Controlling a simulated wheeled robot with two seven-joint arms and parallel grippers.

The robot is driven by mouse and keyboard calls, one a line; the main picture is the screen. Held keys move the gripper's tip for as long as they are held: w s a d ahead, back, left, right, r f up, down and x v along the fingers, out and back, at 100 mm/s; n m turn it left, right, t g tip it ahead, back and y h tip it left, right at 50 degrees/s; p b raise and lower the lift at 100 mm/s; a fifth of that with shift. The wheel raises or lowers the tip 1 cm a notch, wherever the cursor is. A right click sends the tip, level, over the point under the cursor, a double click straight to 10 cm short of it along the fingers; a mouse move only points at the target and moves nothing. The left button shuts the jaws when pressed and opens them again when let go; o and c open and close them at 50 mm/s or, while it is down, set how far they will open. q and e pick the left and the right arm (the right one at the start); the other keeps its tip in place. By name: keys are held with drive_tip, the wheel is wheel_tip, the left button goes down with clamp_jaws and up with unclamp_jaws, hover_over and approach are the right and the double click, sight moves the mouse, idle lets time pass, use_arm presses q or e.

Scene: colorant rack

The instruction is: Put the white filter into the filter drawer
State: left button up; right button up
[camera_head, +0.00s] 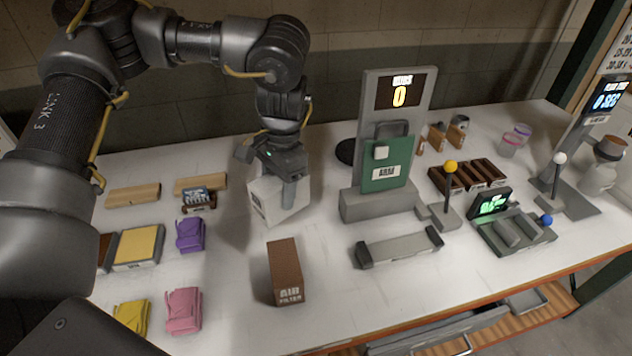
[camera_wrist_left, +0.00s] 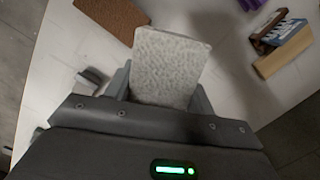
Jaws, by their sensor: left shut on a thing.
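The white filter (camera_head: 264,201) is a pale block with a label on one side. My left gripper (camera_head: 283,180) is shut on it, and it hangs tilted over or close to the white table. In the left wrist view the filter (camera_wrist_left: 170,68) has a rough, pale face and sits between the two fingers (camera_wrist_left: 160,92). I cannot tell whether its lower edge touches the table. Grey drawers (camera_head: 440,338) show under the table's front edge; I cannot tell whether one is the filter drawer. My right gripper is not in view.
A brown block marked AIR FILTER (camera_head: 286,272) stands in front of the held filter. A grey stand with a green ARM panel (camera_head: 387,165) is to the right. Purple (camera_head: 190,235), pink (camera_head: 183,310) and yellow (camera_head: 131,318) items lie at left.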

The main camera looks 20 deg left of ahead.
use_arm(q)
drive_tip(key=shift+s+a+f+m, duration=0.2)
drive_tip(key=shift+a+f+m, duration=0.2)
drive_tip(key=shift+a+f, duration=0.65)
drive_tip(key=f, duration=0.5)
drive_tip(key=shift+d+f+p, duration=0.1)
drive_tip(key=shift+d+p, duration=0.1)
drive_tip(key=shift+p, duration=0.1)
wheel_tip(320, 180, down, 4)
drive_tip(key=shift+f, duration=0.45)
drive_tip(key=shift+s, duration=0.1)
drive_tip(key=o, duration=0.8)
drive_tip(key=shift+f, duration=0.15)
drive_tip(key=shift+c, duration=0.2)
